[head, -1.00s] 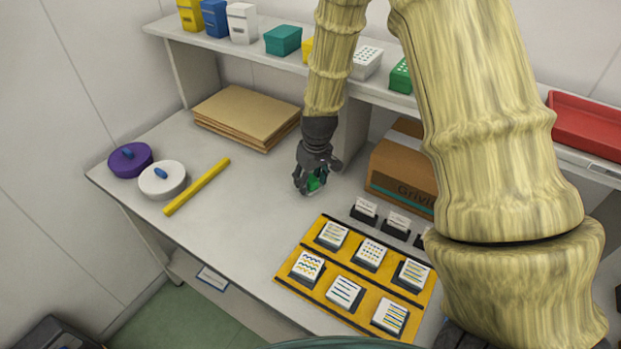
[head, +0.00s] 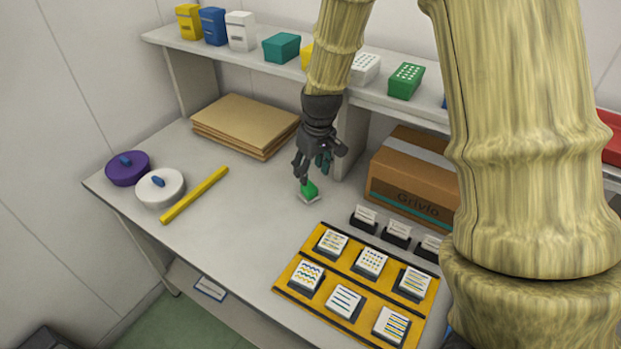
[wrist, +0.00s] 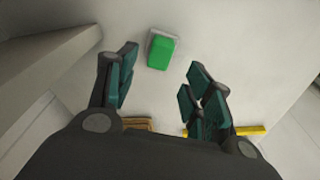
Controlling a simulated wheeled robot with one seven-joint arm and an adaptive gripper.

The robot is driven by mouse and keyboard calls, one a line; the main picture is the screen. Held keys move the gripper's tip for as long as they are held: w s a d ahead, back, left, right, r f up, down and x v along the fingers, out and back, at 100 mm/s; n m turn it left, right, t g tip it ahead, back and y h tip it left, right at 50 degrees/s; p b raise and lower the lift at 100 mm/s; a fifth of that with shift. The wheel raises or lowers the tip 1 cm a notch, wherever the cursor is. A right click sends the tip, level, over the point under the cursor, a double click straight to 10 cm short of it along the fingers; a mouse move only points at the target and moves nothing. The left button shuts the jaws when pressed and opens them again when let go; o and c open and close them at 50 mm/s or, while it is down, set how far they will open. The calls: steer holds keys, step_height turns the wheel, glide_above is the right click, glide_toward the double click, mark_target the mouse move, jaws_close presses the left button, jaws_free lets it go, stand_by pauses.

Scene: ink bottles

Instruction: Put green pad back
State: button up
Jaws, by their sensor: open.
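The green pad (head: 309,189) sits on a small pale base on the grey table, behind the yellow tray. In the wrist view the green pad (wrist: 161,52) lies beyond the fingertips, between their lines and apart from them. My gripper (head: 317,168) is open and empty, a little above and behind the pad in the head view. Its teal-padded fingers (wrist: 160,80) are spread in the wrist view.
A yellow tray (head: 317,258) with several stamp blocks lies at the front right. A cardboard box (head: 412,185) stands right of my gripper. Brown boards (head: 243,122), a yellow bar (head: 194,194) and white (head: 160,188) and purple (head: 127,169) round lids lie left. A shelf (head: 240,52) runs behind.

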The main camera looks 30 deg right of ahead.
mark_target(313, 190)
steer(key=shift+s+r, duration=0.2)
steer(key=shift+r, duration=0.9)
steer(key=shift+s+r, duration=0.15)
steer(key=shift+r, duration=0.95)
steer(key=shift+f, duration=0.1)
